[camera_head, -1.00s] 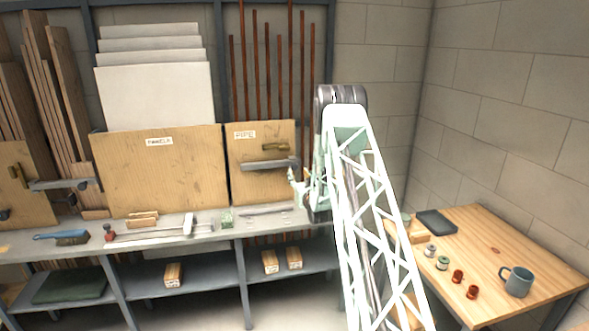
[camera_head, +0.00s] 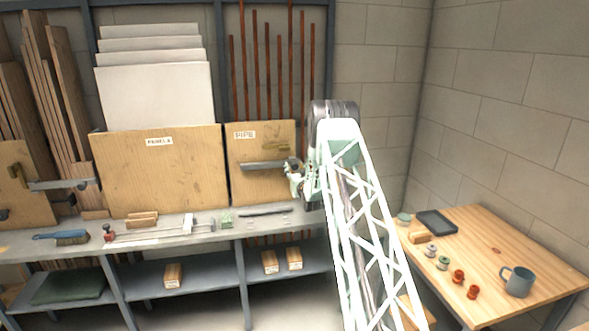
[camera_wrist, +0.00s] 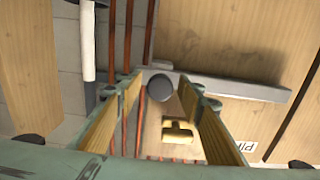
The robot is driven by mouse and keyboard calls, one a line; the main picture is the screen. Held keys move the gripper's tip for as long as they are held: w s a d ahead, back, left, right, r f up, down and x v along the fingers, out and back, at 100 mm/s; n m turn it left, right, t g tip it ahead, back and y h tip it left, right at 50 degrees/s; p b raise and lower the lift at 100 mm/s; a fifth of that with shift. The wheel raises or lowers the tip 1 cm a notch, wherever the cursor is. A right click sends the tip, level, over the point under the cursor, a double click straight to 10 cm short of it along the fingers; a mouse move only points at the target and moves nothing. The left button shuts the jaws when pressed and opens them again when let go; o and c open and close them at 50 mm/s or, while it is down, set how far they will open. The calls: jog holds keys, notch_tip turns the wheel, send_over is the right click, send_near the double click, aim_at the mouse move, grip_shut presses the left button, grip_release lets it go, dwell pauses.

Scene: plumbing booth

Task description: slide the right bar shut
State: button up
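The right bar (camera_head: 258,165) is a grey bar lying level across the upper part of the wooden panel marked PIPE (camera_head: 254,187). In the wrist view the bar (camera_wrist: 240,89) ends in a dark round knob (camera_wrist: 160,88). My gripper (camera_head: 291,171) is at the bar's right end in the head view and partly covers it. In the wrist view my gripper (camera_wrist: 158,90) is open, with its wood-coloured finger pads on either side of the knob. I cannot tell whether either pad touches it. A brass fitting (camera_wrist: 178,131) on the panel shows between the fingers.
Copper-coloured pipes (camera_head: 267,70) stand behind the panel. A larger panel (camera_head: 160,175) is to its left. The bench (camera_head: 160,231) below holds several tools. A wooden table (camera_head: 497,240) with a mug (camera_head: 518,282) stands at the right.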

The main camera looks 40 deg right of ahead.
jog(key=c, duration=1.2)
jog(key=shift+o, duration=0.2)
